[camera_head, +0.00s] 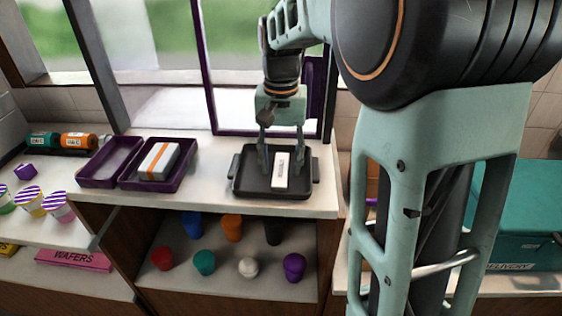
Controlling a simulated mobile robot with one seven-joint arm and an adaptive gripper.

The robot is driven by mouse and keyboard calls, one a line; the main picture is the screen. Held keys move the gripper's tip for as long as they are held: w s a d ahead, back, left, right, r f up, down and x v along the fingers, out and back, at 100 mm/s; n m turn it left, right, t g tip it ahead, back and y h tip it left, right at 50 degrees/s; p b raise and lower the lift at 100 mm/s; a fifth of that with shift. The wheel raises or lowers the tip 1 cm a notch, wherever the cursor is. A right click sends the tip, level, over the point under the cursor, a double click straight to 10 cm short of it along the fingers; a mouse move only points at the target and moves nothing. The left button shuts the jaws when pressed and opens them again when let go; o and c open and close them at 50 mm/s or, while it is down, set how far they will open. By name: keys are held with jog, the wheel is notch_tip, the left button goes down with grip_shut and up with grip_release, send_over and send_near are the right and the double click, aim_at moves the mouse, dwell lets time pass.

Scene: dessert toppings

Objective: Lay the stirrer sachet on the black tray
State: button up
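The white stirrer sachet (280,176), narrow with small dark print near its far end, appears to lie on the floor of the black tray (246,184), right of its middle. The black tray has a handle at each side and sits on the white counter. My gripper (281,166) points down over the tray. Its two fingers are apart, one on each side of the sachet's far end, with a visible gap to it. I cannot tell exactly how high the fingertips are above the tray floor.
Left of the tray, a purple two-part bin (124,182) holds a white packet with an orange stripe (158,160). Several coloured cups stand on the shelf below. A teal box (518,225) is at the right. A window frame rises behind the counter.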

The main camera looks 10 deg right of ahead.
aim_at(280, 168)
jog(key=shift+r, duration=0.1)
notch_tip(280, 168, up, 12)
jog(key=p, duration=0.1)
dwell(0.4)
jog(key=shift+a+r, duration=0.1)
